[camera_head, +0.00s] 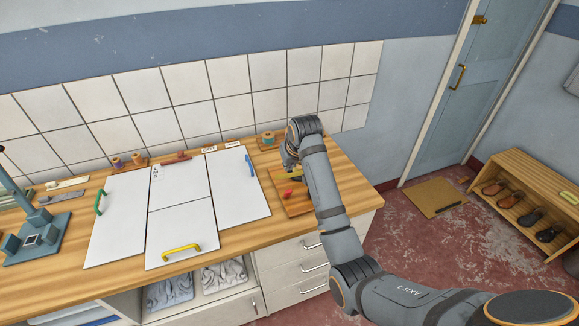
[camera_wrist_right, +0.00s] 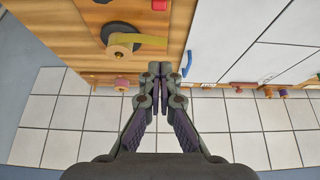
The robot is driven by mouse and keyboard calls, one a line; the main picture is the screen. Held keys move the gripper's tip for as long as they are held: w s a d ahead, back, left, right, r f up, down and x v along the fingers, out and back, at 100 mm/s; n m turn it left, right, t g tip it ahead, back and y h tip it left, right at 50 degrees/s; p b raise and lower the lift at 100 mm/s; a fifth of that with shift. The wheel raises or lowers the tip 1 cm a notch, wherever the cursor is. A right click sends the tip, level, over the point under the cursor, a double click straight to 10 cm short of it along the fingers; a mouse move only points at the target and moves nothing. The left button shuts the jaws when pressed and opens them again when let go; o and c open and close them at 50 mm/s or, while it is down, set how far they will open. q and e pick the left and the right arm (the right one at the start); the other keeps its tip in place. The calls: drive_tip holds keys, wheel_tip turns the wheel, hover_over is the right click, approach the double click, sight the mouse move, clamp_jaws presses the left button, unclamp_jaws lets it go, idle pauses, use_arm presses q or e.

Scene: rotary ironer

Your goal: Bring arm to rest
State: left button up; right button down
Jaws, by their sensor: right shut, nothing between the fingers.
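My right arm reaches in from the lower right of the head view. Its gripper (camera_head: 289,164) is partly hidden by the wrist and hangs over the right part of the counter, near a wooden board (camera_head: 297,207) with a red knob (camera_head: 288,194). In the wrist view the fingers (camera_wrist_right: 160,72) are together with nothing between them. A yellow lever (camera_wrist_right: 145,40) on a dark round base lies just beyond the fingertips, apart from them as far as I can tell. My left gripper is in neither view.
White panels with a green handle (camera_head: 100,201), a yellow handle (camera_head: 182,251) and a blue handle (camera_head: 249,165) lie on the wooden counter (camera_head: 70,285). A teal device (camera_head: 38,238) stands at left. A tiled wall (camera_head: 140,90) rises behind; a shoe bench (camera_head: 520,170) stands right.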

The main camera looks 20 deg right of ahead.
drive_tip(key=s+d+f+g, duration=0.1)
drive_tip(key=s+d+f, duration=0.2)
drive_tip(key=s+f, duration=0.75)
drive_tip(key=s+d+f+g+h, duration=0.1)
drive_tip(key=s+f, duration=0.2)
drive_tip(key=s, duration=1.8)
wheel_tip(320, 180, down, 29)
drive_tip(key=s+d+g+b, duration=0.2)
drive_tip(key=s+d, duration=0.1)
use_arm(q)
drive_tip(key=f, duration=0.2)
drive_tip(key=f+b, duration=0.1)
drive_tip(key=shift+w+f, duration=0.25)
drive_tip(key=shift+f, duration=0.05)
use_arm(e)
drive_tip(key=s+f, duration=1.6)
drive_tip(key=s, duration=0.1)
drive_tip(key=shift+s+d+f+g, duration=0.25)
drive_tip(key=shift+d+g, duration=0.05)
drive_tip(key=shift+d, duration=0.15)
